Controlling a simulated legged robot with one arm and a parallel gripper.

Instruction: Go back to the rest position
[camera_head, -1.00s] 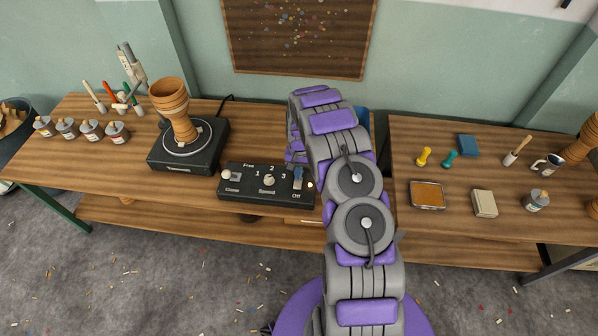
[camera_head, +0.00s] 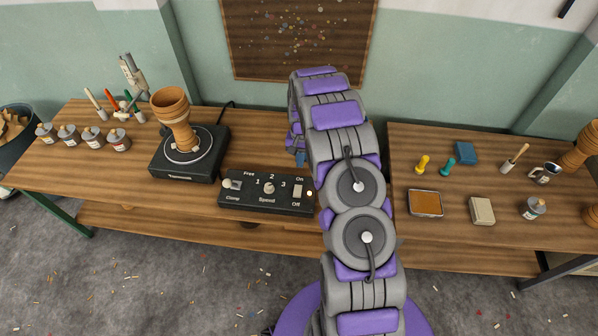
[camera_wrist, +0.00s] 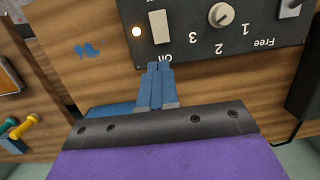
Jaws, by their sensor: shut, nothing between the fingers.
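In the head view, only a little blue of my gripper (camera_head: 300,158) shows beyond the box; my arm hides the rest. The black control box (camera_head: 240,205) has a Free/Clamp switch, a speed knob (camera_head: 268,187) and an On/Off rocker (camera_head: 297,191). A small lamp (camera_wrist: 136,31) beside the rocker glows. A wooden goblet drum (camera_head: 172,115) stands on the black turntable (camera_head: 185,170) at left.
Several small jars (camera_head: 92,137) and brushes stand at the left. The right table (camera_head: 455,235) holds stamps, an orange pad (camera_head: 425,203), a pale block (camera_head: 481,211), a jar (camera_head: 532,208) and another drum (camera_head: 580,150). A board (camera_head: 300,40) hangs on the wall. Debris dots the floor.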

